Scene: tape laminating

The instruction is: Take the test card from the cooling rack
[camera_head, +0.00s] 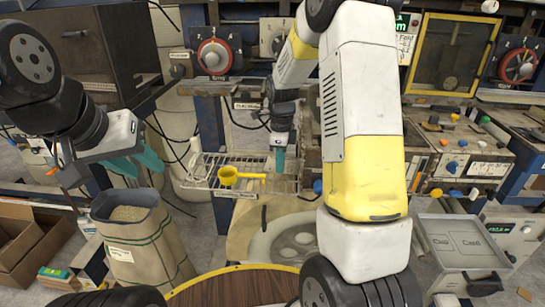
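The wire cooling rack (210,163) sits at mid-picture, with a label on its front edge. I cannot make out a test card on it; part of the rack is hidden behind my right arm and gripper. My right gripper (279,165) points down at the rack's right part, its teal fingertips at about rack level. It is seen edge-on, so I cannot tell whether it holds anything. My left gripper (138,163) is at the left, well away from the rack, with its two teal fingers apart and nothing seen between them.
A yellow scoop (229,176) lies at the rack's front. A sack of grains (145,245) stands below my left gripper. A round wooden table (235,288) is at the bottom. A grey box (460,243) and a cluttered bench (460,150) are at the right.

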